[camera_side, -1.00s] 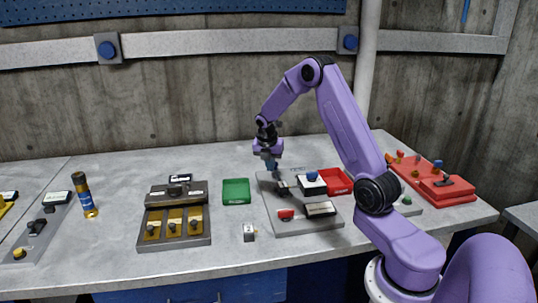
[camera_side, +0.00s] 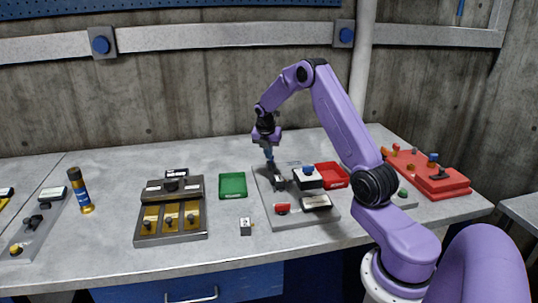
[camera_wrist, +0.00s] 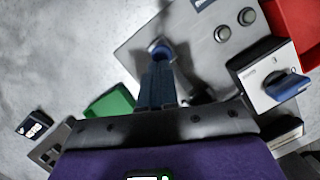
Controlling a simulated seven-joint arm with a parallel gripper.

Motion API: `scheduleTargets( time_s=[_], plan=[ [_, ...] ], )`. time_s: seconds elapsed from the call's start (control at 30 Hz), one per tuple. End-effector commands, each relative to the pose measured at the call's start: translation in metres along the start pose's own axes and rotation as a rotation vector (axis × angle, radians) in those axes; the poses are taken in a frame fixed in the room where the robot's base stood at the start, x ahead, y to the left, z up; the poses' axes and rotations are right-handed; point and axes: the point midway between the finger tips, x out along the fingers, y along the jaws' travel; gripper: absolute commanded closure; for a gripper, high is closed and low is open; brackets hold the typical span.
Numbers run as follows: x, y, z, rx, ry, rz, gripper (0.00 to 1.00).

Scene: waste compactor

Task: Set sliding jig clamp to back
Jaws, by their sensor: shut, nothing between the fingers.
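The grey jig plate (camera_side: 290,218) lies on the bench right of centre. A dark clamp piece (camera_side: 278,182) stands on its left part. My gripper (camera_side: 270,168) is by the plate's back-left area, behind the clamp piece, with its fingers pointing down. In the wrist view, the blue fingers (camera_wrist: 160,82) are together with nothing held. A round blue-rimmed piece (camera_wrist: 160,48) shows just beyond the fingertips; I cannot tell whether they touch it. A dark piece beside the fingers is partly hidden by the gripper.
A white-and-black box with a blue knob (camera_side: 308,172) stands right of the clamp piece. A red tray (camera_side: 332,181) is farther right. A green tray (camera_side: 232,195) is left of the plate. A small block (camera_side: 246,227) lies in front. The bench behind is clear.

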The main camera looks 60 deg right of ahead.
Motion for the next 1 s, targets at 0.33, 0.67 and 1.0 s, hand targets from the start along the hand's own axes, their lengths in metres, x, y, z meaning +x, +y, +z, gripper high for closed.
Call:
scheduleTargets(
  time_s=[0.33,0.67,1.0],
  plan=[
    [0.004,-0.002,0.006,0.002,-0.001,-0.003,1.00],
    [-0.004,-0.001,-0.009,-0.001,0.000,-0.003,1.00],
    [-0.060,0.003,-0.032,-0.001,-0.004,0.005,1.00]
  ],
)
